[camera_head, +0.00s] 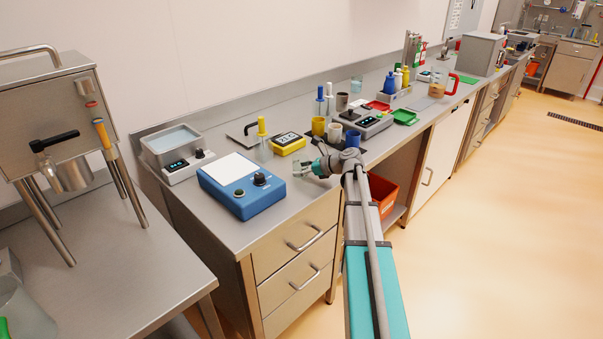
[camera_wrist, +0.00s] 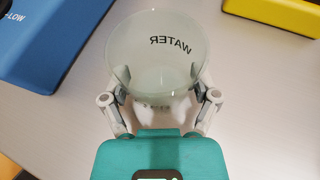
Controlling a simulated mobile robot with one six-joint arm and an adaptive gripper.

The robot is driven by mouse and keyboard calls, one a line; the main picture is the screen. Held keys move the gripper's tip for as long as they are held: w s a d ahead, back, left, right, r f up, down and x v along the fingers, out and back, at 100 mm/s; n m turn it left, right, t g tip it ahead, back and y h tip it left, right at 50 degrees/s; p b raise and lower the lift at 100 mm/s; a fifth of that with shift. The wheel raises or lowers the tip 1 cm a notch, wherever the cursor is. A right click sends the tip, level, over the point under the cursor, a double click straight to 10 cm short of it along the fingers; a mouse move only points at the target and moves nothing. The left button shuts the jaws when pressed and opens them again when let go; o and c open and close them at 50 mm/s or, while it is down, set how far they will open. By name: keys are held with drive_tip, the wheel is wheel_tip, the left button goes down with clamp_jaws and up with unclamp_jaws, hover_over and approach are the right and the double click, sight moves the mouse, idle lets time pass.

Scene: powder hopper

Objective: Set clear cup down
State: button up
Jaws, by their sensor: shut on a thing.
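The clear cup (camera_wrist: 155,55) is a see-through vessel that reads WATER. My gripper (camera_wrist: 157,95) is shut on it, one finger on each side, in the wrist view. In the head view my gripper (camera_head: 308,168) is over the steel bench (camera_head: 285,215), right of the blue scale (camera_head: 240,183). There the cup (camera_head: 300,168) shows small and pale at the fingertips. I cannot tell whether its base touches the bench. The cup's lower part is partly hidden by the fingers and my wrist.
The bench between the blue scale and the yellow device is clear.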

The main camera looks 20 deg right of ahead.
drive_tip(key=shift+f, duration=0.2)
drive_tip(key=o, duration=1)
drive_tip(key=shift+o, duration=0.2)
drive_tip(key=shift+r, duration=0.25)
drive_tip(key=p+v, duration=0.4)
drive_tip(key=v, duration=0.6)
drive_tip(key=shift+s+d+r, duration=0.15)
drive_tip(key=shift+r, duration=0.1)
drive_tip(key=shift+s+d+r+p, duration=0.2)
drive_tip(key=shift+s+d+p, duration=0.15)
drive_tip(key=shift+s+d, duration=0.2)
